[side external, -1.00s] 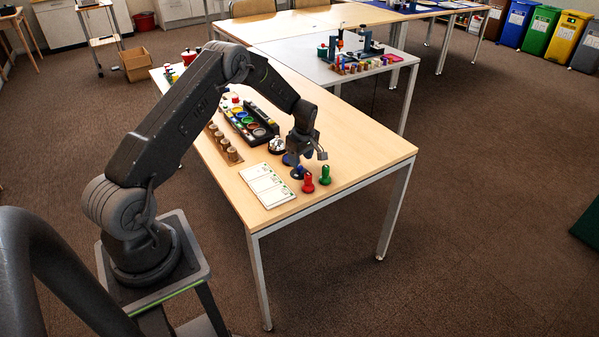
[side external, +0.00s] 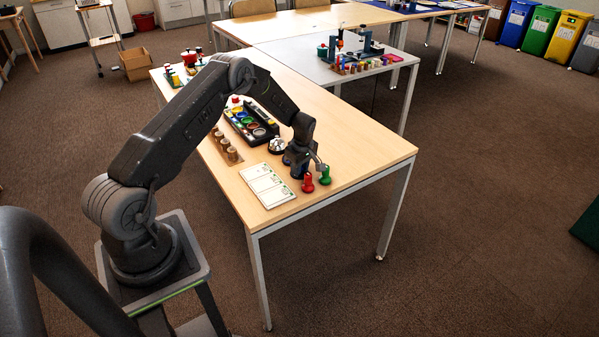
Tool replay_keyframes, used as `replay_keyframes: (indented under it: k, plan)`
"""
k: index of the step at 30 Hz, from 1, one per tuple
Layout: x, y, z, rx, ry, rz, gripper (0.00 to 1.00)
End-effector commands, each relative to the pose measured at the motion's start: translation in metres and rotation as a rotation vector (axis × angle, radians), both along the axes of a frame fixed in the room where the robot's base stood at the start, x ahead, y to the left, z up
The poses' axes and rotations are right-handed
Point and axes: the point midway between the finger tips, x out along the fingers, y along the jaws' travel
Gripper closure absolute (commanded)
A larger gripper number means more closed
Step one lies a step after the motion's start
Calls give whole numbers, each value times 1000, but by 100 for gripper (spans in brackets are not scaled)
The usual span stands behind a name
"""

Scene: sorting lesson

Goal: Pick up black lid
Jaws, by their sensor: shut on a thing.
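My gripper (side external: 307,163) is low over the near right part of the wooden table, pointing down. It is shut on a small dark thing that its fingers mostly hide; I cannot tell whether this is the black lid. Dark blue shows at the left side of the fingers. A red peg-shaped piece (side external: 308,183) stands just in front of the gripper, and a green one (side external: 326,175) stands close to its right. No black lid can be told apart clearly elsewhere on the table.
A white card (side external: 267,186) lies left of the gripper. A black-and-white round item (side external: 276,146) sits behind the card. A black tray (side external: 237,130) of coloured discs and a wooden rack (side external: 233,160) with brown pegs lie farther left. The table's right end is clear.

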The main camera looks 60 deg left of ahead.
Motion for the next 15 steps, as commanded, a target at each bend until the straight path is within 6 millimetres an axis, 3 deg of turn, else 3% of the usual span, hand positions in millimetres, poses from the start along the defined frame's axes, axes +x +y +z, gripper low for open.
replay_keyframes:
  k: [4, 15]
  plan:
    - [-1, -1, -2, -2, 4, -1, 98]
    - [-1, -1, 5, -2, 4, -1, 99]
